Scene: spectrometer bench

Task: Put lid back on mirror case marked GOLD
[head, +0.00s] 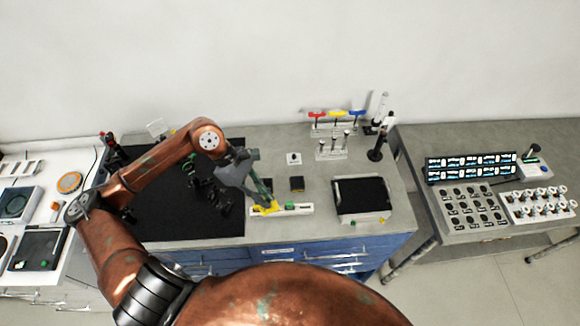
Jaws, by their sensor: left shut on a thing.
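My left gripper (262,200) reaches over the bench from the left, fingers pointing down. It is shut on a small yellow piece (266,209) at the left part of a low white holder (307,211). Whether this piece is the lid, and whether it touches the holder, I cannot tell. A green piece (290,206) sits on the same holder. No GOLD marking is readable, so I cannot tell which item is the mirror case. My right gripper is not in view.
A large black-topped tray (361,195) lies to the right. Behind stand a rack of coloured handles (337,127) and a dark upright stand (377,150). A black mat (175,215) with dark optical mounts lies left.

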